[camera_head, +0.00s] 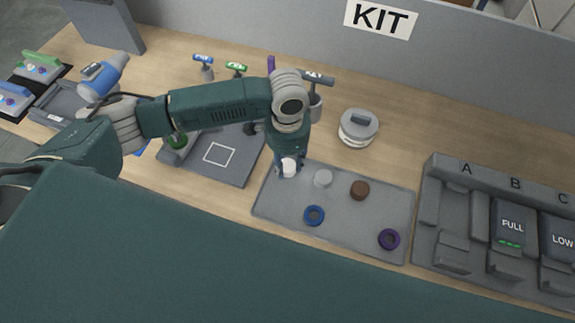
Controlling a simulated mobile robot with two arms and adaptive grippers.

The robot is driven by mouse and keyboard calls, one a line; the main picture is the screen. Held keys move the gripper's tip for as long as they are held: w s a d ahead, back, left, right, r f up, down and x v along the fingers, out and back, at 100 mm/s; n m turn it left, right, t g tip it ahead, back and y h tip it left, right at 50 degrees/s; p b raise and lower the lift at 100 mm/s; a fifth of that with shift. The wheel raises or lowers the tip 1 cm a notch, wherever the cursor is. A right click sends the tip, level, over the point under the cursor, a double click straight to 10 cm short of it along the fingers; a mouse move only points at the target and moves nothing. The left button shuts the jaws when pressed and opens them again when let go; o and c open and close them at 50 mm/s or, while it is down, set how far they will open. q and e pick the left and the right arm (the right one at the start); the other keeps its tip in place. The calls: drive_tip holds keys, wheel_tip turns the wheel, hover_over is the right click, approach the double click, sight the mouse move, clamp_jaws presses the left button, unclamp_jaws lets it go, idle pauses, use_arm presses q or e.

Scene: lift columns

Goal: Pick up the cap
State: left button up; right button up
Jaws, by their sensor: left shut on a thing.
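A small white cap (288,171) is at the upper left corner of the grey tray (275,205). My left gripper (288,163) points down over it, with its fingers shut on the cap. The fingers cover part of the cap. I cannot tell whether it still touches the tray. My right gripper is not in view.
The tray also holds a light grey disc (323,178), a brown disc (360,190), a blue ring (314,215) and a purple ring (389,239). A lidded white container (358,127) stands behind. A grey battery rack (430,237) is at right, a grey partition (450,75) behind.

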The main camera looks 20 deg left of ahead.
sight(288, 165)
use_arm(q)
drive_tip(key=shift+w+r, duration=0.1)
drive_tip(key=shift+r, duration=0.15)
wheel_tip(288, 165, up, 21)
drive_tip(key=shift+r, duration=0.2)
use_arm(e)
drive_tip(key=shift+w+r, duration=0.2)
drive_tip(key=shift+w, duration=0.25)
